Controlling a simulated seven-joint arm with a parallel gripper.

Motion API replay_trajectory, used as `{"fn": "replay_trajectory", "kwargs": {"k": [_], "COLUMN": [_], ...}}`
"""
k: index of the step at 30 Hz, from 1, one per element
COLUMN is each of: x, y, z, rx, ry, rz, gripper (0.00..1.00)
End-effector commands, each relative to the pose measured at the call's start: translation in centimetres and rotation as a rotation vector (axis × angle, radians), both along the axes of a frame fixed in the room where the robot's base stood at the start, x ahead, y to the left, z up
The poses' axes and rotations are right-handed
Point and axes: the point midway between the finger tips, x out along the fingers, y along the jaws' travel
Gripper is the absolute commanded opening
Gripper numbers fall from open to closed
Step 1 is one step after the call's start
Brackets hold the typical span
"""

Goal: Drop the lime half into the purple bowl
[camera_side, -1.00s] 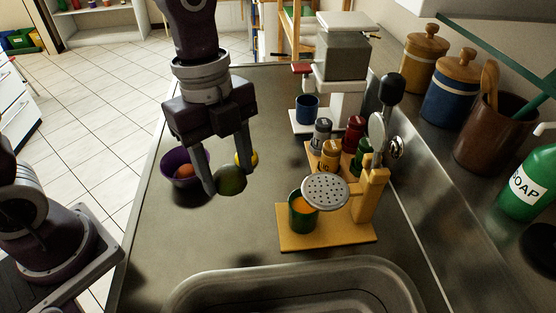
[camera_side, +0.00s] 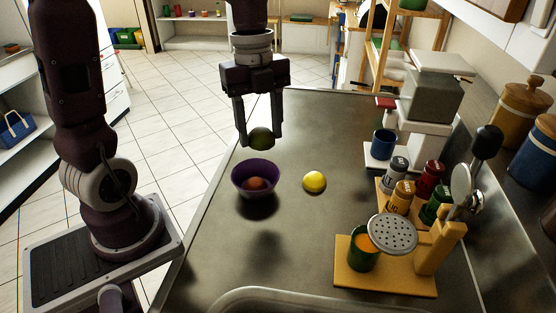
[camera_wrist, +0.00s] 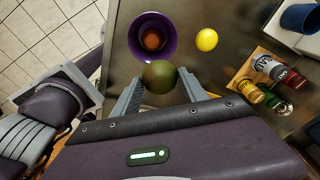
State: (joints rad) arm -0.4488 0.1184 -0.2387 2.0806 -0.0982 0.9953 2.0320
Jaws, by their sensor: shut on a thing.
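The lime half (camera_side: 261,139) is dark green and rounded; it also shows in the wrist view (camera_wrist: 159,77). My gripper (camera_side: 260,140) is shut on it and holds it in the air, between the two fingers. The purple bowl (camera_side: 241,181) stands on the counter below my gripper in the side view. In the wrist view the bowl (camera_wrist: 170,27) lies just beyond the lime half. An orange-brown round thing (camera_side: 255,185) is inside the bowl.
A yellow lemon-like fruit (camera_side: 314,182) lies right of the bowl. Spice jars (camera_side: 402,196) stand on a wooden rack farther right. A green cup (camera_side: 362,258) stands on a wooden board under a perforated disc. The counter in front of the bowl is clear.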

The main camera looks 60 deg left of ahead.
Motion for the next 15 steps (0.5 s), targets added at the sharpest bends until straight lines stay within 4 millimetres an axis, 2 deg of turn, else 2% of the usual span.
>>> {"fn": "replay_trajectory", "kwargs": {"k": [1, 3, 15], "x": [0.1, 0.0, 0.0], "y": [0.9, 1.5, 1.5], "z": [0.1, -0.2, -5.3], "rx": [-0.001, -0.002, -0.001], "ry": [0.000, 0.001, 0.003], "rz": [0.004, 0.000, -0.002], "gripper": [0.05, 0.05, 0.05]}}
